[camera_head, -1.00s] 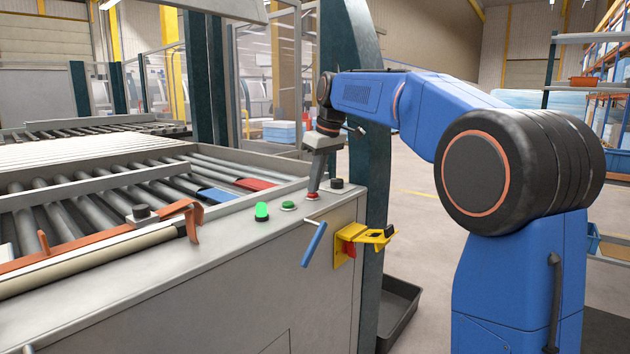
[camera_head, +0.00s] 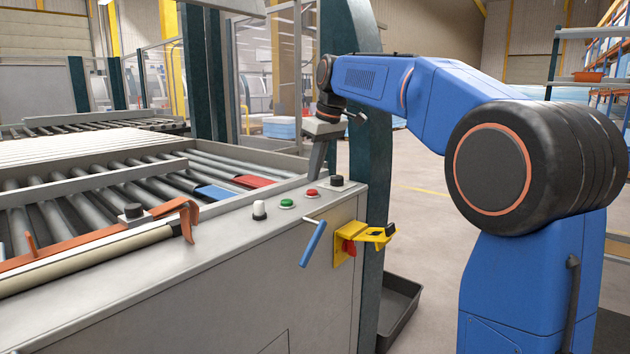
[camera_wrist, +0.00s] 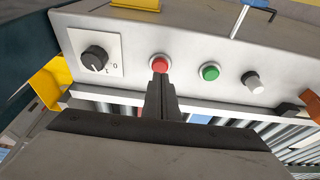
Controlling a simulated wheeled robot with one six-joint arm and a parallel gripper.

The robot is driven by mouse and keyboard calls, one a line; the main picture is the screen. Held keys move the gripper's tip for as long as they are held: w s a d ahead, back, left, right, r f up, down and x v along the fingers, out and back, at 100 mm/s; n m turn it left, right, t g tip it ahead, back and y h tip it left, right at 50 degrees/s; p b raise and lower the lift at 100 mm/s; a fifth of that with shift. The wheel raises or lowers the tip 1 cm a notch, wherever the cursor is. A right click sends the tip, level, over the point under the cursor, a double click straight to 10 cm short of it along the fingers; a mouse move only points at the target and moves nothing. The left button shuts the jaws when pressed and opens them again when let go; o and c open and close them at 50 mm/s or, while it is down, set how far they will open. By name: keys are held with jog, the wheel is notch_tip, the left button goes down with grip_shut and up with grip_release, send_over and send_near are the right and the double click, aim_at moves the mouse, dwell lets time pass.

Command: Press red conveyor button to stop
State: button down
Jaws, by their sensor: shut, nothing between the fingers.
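The red button (camera_head: 312,193) sits on the conveyor's metal top panel, right of the green button (camera_head: 287,203). My gripper (camera_head: 314,176) is shut and empty, pointing down, with its tips just above and behind the red button, apart from it. The white indicator lamp (camera_head: 260,210), left of the green button, is unlit.
A black rotary knob (camera_head: 337,181) stands right of the red button. A blue-handled lever (camera_head: 313,243) and a yellow bracket with a red switch (camera_head: 350,246) stick out from the panel's front. The roller conveyor (camera_head: 100,200) lies to the left.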

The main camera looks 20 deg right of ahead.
jog(key=v, duration=1)
jog(key=shift+r, duration=0.25)
jog(key=s+d+f+m+t+h, duration=0.1)
jog(key=s+d+f+m, duration=0.1)
jog(key=s+f, duration=1.6)
jog(key=s+d+f+m+t+h, duration=0.1)
jog(key=s+d+f+m, duration=0.2)
jog(key=s+f, duration=1.6)
jog(key=shift+s+d+m, duration=0.35)
jog(key=shift+s+m, duration=0.4)
jog(key=shift+m, duration=0.35)
jog(key=shift+r, duration=0.1)
